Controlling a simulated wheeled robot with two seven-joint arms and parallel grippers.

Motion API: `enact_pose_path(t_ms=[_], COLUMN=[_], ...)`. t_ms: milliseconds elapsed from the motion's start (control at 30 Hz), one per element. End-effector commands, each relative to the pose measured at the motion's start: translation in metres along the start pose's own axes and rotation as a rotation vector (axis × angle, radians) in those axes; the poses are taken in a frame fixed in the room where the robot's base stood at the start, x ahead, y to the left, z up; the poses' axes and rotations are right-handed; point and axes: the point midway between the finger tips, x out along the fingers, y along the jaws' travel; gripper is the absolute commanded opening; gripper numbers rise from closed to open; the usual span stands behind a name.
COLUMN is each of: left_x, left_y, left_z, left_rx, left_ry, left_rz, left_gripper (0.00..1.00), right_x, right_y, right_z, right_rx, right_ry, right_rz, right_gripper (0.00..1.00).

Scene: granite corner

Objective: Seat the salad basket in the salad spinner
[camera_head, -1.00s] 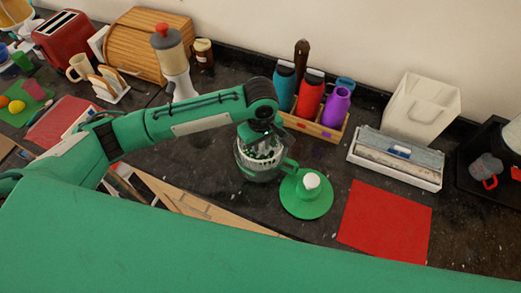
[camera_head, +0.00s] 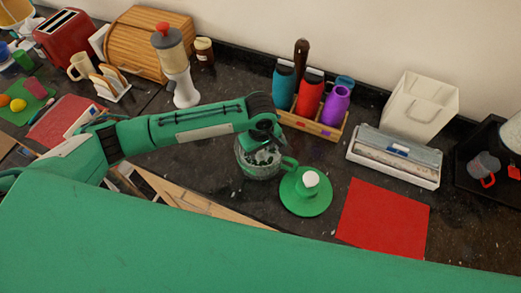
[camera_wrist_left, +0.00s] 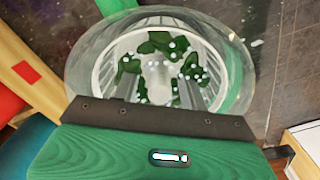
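The salad spinner's clear bowl (camera_head: 243,168) stands on the dark counter under my left gripper (camera_head: 264,146). In the left wrist view the round rim of the bowl (camera_wrist_left: 82,62) surrounds the pale slatted salad basket (camera_wrist_left: 107,62), which holds dark green leaves with white specks. The basket is inside the bowl; whether it touches the bottom I cannot tell. A green lid (camera_head: 295,204) with a white knob lies on the counter to the right of the bowl. My right gripper is out of view.
A wooden rack (camera_head: 322,133) with coloured bottles stands behind the bowl. A red mat (camera_head: 385,217) lies to the right, a grey-white box (camera_head: 395,175) behind it. A blender-like dispenser (camera_head: 185,92) stands back left. Wooden pieces (camera_head: 200,204) lie in front.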

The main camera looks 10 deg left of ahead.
Motion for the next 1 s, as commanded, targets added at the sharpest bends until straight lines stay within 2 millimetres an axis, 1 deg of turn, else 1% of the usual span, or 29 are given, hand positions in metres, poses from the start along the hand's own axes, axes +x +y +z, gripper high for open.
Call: enact_pose_path(t_ms=[167, 267, 367, 600, 700, 833, 1000], left_x=[-0.002, -0.01, -0.027, -0.08, -0.098, -0.115, -0.123], left_y=[0.0, 0.001, 0.001, 0.001, 0.001, 0.001, 0.0], left_z=[0.0, 0.0, 0.0, 0.0, 0.0, 0.0, 0.0], left_rx=[0.0, 0.001, 0.002, 0.001, 0.002, 0.001, 0.0], left_ry=[0.001, 0.0, 0.0, 0.001, 0.0, 0.0, 0.0], left_rz=[0.001, 0.003, 0.004, 0.004, 0.004, 0.002, 0.0], left_gripper=[0.43, 0.43, 0.43, 0.43, 0.43, 0.43, 0.43], right_x=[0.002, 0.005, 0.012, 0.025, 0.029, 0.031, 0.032], right_y=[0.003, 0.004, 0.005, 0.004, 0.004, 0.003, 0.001], right_z=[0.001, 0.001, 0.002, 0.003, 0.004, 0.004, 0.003], right_rx=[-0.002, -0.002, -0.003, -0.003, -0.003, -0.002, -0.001], right_ry=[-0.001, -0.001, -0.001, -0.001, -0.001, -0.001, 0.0], right_rz=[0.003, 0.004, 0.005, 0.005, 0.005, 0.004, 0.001], right_gripper=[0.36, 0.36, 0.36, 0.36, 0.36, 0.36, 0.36])
